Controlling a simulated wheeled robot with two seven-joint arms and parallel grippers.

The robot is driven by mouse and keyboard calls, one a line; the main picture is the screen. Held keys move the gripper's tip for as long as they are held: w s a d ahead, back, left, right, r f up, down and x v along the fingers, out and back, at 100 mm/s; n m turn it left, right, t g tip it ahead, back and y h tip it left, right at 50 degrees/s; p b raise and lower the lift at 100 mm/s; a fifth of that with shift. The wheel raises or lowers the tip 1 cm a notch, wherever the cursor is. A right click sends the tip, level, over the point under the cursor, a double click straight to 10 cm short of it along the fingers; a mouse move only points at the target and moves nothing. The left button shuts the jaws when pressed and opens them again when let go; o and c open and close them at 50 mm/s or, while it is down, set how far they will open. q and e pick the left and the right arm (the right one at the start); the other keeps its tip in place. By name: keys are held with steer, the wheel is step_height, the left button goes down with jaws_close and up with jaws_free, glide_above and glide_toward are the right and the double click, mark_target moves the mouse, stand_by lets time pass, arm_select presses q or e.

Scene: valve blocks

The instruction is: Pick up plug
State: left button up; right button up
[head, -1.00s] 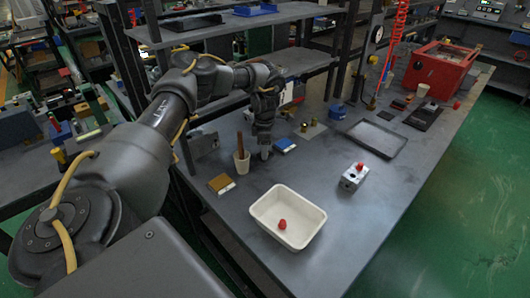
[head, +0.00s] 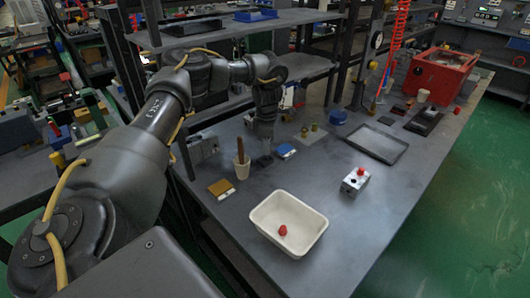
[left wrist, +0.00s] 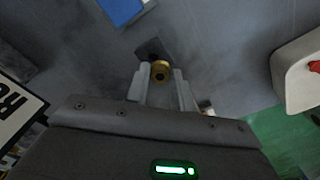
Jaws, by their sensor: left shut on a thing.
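My left gripper (head: 264,153) points down over the table, just right of a white cup holding a brown stick. It is shut on a small round brass plug (left wrist: 160,72), which shows between the fingertips in the left wrist view. A dark square patch lies beyond the plug there; I cannot tell whether it is a pad or a shadow. In the head view the plug is hardly visible below the fingers. Two similar brass pieces (head: 309,130) stand on the table further right. My right gripper is not in view.
A white tray (head: 262,238) with a red piece (head: 282,231) stands in front. A grey block (head: 355,182) with a red top is to its right. The cup (head: 242,169), a blue-and-white item (head: 285,151) and a brown-and-white one (head: 221,188) are near the gripper.

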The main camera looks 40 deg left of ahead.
arm_select(q)
steer(key=s+d+r, duration=0.4)
steer(key=d+r, duration=0.4)
steer(key=d, duration=0.4)
steer(key=shift+d+r, duration=0.2)
steer(key=shift+r, duration=0.2)
steer(key=o, duration=0.4)
steer(key=shift+c, duration=1.4)
steer(key=shift+f, duration=0.1)
